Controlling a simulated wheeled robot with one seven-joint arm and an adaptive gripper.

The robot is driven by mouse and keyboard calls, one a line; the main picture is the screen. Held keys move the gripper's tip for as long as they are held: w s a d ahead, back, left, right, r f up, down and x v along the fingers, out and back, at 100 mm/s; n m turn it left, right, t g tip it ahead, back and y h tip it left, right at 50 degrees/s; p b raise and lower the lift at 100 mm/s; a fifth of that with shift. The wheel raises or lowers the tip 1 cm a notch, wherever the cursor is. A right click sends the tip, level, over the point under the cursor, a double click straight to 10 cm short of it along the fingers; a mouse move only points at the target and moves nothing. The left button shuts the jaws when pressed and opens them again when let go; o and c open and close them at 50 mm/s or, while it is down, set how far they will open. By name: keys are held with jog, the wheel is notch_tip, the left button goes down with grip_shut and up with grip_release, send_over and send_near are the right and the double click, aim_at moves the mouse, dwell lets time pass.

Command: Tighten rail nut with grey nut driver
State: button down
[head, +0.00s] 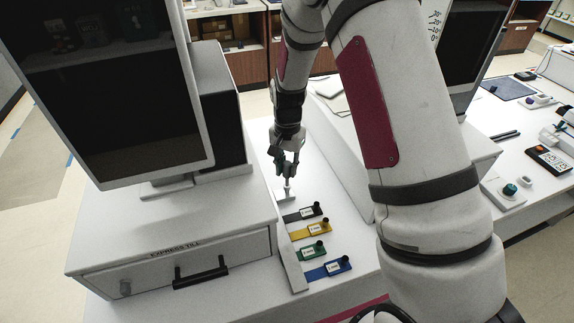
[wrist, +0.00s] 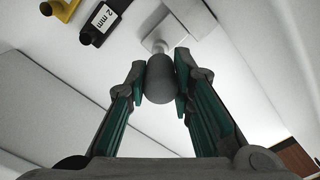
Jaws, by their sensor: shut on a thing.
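My gripper (head: 287,165) points down over the counter between the till and my arm. In the wrist view its two fingers (wrist: 160,85) are closed on the rounded grey handle of the grey nut driver (wrist: 160,82). A short pale shaft (wrist: 161,46) shows beyond the handle and reaches toward a small white block (wrist: 196,22). In the head view the driver's lower end (head: 288,184) is over that white block (head: 284,196). The rail nut cannot be made out; the driver may hide it. Whether the tip touches anything is unclear.
Black (head: 303,213), yellow (head: 311,228), green (head: 311,251) and blue (head: 330,269) labelled pieces lie in a row nearer me. The express till drawer (head: 165,272) and its screen (head: 115,80) stand left. A white housing (head: 350,165) bounds the right.

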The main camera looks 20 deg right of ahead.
jog(key=shift+f, duration=0.7)
jog(key=m, duration=0.5)
jog(key=shift+a+m, duration=0.1)
jog(key=shift+m, duration=0.2)
jog(key=m, duration=1.6)
jog(key=shift+m, duration=0.4)
jog(key=shift+r+p, duration=0.75)
jog(key=shift+r, duration=1.65)
